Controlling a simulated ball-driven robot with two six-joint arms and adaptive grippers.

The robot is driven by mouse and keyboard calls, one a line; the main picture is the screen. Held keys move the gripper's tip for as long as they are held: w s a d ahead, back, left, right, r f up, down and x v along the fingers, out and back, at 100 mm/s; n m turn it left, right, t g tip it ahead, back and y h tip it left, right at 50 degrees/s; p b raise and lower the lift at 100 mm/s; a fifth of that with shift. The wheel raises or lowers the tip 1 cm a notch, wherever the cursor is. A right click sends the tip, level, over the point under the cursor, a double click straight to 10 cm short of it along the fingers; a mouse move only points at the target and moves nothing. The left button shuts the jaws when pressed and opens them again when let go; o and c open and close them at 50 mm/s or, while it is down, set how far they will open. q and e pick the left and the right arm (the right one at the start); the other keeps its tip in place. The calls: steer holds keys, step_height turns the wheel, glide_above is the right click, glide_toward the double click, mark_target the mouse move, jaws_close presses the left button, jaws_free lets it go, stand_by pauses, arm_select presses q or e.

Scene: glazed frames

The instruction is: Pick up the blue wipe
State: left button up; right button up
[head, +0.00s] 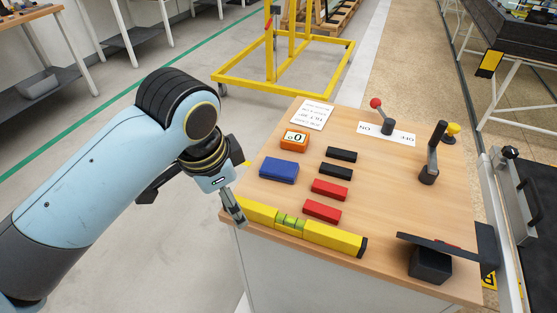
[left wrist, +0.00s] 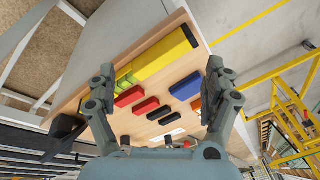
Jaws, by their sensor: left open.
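The blue wipe (head: 279,170) is a flat blue block lying on the wooden tabletop, near its left edge. It also shows in the left wrist view (left wrist: 186,87), between my two fingers but beyond them. My left gripper (head: 192,210) is at the left edge of the table, left of the blue wipe and apart from it. Its fingers are spread and hold nothing; they also show in the left wrist view (left wrist: 160,68). My right gripper is not in view.
A yellow spirit level (head: 305,230) lies along the front edge. Red blocks (head: 330,190) and black blocks (head: 341,155) lie right of the wipe. An orange timer (head: 294,140) lies behind it. Levers (head: 433,155) and a black stand (head: 431,264) are at the right.

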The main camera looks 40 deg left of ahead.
arm_select(q)
steer(key=w+a+f+m+g, duration=0.15)
steer(key=w+m, duration=0.25)
steer(key=w, duration=0.6)
steer(key=m+g, duration=0.1)
steer(key=m, duration=0.4)
glide_above(279, 167)
steer(key=f, duration=0.2)
steer(key=shift+w+f+h, duration=0.25)
steer(key=shift+f+h, duration=0.05)
steer(key=shift+h, duration=0.1)
steer(key=shift+s+f, duration=0.15)
steer(key=shift+f, duration=2.65)
steer(key=c, duration=0.8)
steer(key=shift+c, duration=1.3)
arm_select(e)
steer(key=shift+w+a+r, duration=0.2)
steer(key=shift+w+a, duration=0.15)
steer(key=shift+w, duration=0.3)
